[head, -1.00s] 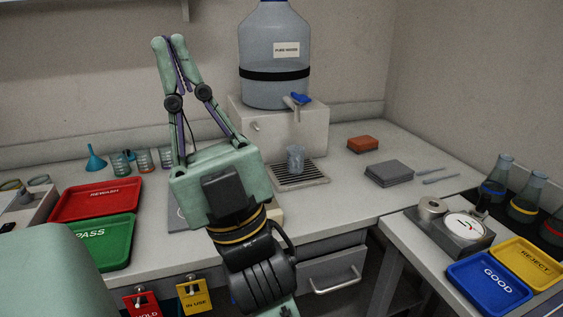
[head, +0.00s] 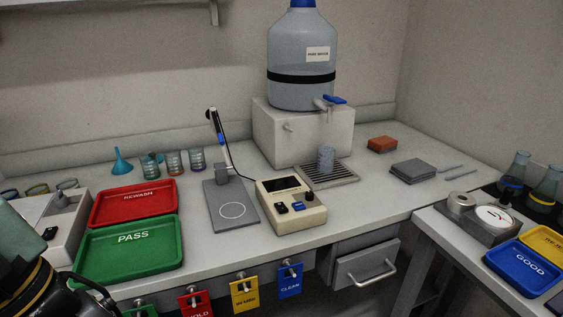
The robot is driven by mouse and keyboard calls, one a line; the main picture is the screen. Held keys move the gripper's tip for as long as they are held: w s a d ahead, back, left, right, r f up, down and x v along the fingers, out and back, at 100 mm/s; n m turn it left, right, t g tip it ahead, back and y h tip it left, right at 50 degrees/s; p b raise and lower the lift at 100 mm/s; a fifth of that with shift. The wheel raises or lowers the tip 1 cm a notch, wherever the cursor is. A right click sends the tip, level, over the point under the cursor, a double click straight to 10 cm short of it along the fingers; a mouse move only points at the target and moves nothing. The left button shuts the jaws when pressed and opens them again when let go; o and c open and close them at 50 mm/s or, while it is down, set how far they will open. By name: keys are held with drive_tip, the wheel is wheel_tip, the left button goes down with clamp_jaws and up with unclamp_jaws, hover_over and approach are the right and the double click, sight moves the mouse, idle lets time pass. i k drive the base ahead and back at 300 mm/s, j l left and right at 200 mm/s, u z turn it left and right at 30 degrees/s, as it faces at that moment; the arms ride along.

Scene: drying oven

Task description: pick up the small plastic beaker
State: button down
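The small plastic beaker (head: 326,159) looks translucent and bluish. It stands upright on the slotted drip tray (head: 340,178), below and in front of the tap of the large water bottle (head: 301,60). Nothing blocks my view of it. My gripper is out of the head view. Only dark and green parts of my own arm show at the lower left, far from the beaker.
A meter (head: 291,206) and a probe on a stand (head: 232,204) are left of the drip tray. The red tray (head: 133,204), green tray (head: 127,250) and several small glasses (head: 172,163) lie further left. Grey pads (head: 413,171) and a red sponge (head: 382,144) are right.

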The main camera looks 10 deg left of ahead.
sight(326, 154)
drive_tip(key=i+j+z, duration=0.1)
drive_tip(key=j+z, duration=0.25)
drive_tip(key=i+j+z, duration=0.1)
drive_tip(key=z, duration=0.3)
